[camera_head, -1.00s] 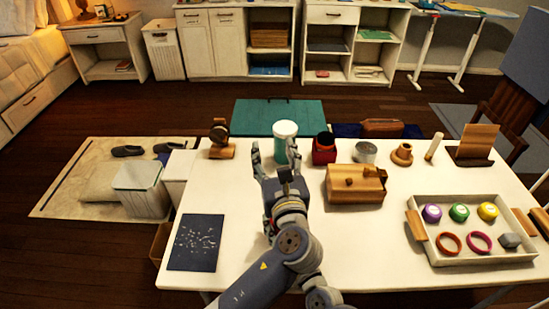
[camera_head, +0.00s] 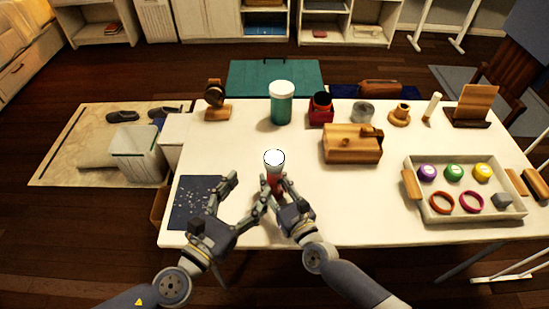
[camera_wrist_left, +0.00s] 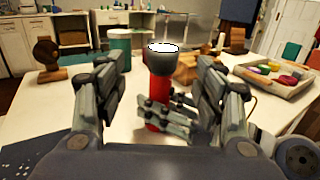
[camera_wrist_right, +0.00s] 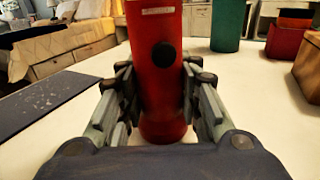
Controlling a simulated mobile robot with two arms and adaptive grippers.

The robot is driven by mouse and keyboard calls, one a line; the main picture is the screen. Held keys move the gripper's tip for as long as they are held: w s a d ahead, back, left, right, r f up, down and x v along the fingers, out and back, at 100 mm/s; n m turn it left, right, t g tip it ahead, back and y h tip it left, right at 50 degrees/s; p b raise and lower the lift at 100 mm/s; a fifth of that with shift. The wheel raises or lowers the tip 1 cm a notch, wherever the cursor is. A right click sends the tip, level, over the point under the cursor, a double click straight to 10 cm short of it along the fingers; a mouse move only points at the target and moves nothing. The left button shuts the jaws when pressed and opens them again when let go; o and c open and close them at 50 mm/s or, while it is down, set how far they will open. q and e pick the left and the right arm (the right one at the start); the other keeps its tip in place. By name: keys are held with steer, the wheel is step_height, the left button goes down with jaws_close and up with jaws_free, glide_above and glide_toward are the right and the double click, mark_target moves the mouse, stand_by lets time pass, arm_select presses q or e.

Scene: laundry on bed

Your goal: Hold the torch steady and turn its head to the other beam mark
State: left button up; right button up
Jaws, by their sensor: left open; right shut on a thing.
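The torch (camera_head: 273,181) stands upright near the front of the table, with a red body, a dark grey head and a bright white lens on top. My right gripper (camera_head: 277,192) is shut on its red body. In the right wrist view the body (camera_wrist_right: 158,85) shows a round black button and a pale strip above it, between the fingers. My left gripper (camera_head: 244,197) is open and empty, just left of the torch. In the left wrist view the torch head (camera_wrist_left: 163,60) appears between the open fingers, farther out. No beam mark can be read.
A dark speckled mat (camera_head: 190,203) lies under the left gripper's side. A green jar (camera_head: 281,107), a red box (camera_head: 321,109) and a wooden box (camera_head: 350,145) stand behind. A white tray (camera_head: 462,211) is at the right. The table (camera_head: 345,210) is clear right of the torch.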

mark_target(269, 167)
arm_select(q)
steer(key=shift+g+h, duration=0.3)
steer(key=x, duration=1.1)
steer(key=shift+w+d+f, duration=0.15)
steer(key=shift+d, duration=0.05)
steer(key=c, duration=1.1)
